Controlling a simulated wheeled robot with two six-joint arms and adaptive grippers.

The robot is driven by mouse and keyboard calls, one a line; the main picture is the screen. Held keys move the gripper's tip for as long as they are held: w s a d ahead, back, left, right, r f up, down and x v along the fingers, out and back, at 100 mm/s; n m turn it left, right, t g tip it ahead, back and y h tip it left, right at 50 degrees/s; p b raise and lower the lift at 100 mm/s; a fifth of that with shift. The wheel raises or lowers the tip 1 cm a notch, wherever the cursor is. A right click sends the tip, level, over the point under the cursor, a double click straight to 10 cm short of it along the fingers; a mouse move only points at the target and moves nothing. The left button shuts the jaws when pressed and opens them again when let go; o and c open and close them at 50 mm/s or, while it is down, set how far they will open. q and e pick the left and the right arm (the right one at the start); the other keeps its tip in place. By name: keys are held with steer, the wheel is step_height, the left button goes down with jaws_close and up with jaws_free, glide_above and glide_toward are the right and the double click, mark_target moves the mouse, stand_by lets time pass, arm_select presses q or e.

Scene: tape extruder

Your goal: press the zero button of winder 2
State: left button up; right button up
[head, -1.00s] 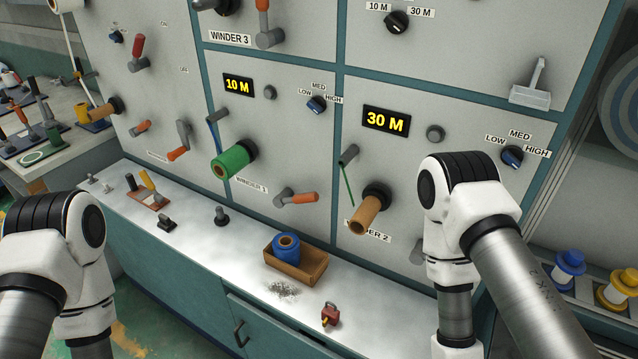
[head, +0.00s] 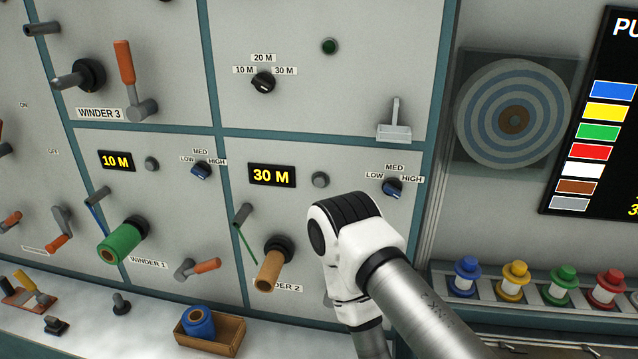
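The winder 2 panel (head: 340,240) is at the lower middle of the head view. Its display (head: 271,176) reads 30 M. A round grey button (head: 320,180) sits just right of that display. Below it are a brown spool core (head: 273,265) on a dark spindle and a green strip hanging from a grey peg. The winder 2 label (head: 288,287) is partly hidden by the core. My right arm stands in front of the panel's lower right part, below and right of the button. Neither gripper is in view.
Winder 1 (head: 149,265), left, has a 10 M display (head: 116,161), its own grey button (head: 152,164) and a green roll (head: 122,241). A wooden box (head: 222,335) holding a blue roll stands on the bench.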

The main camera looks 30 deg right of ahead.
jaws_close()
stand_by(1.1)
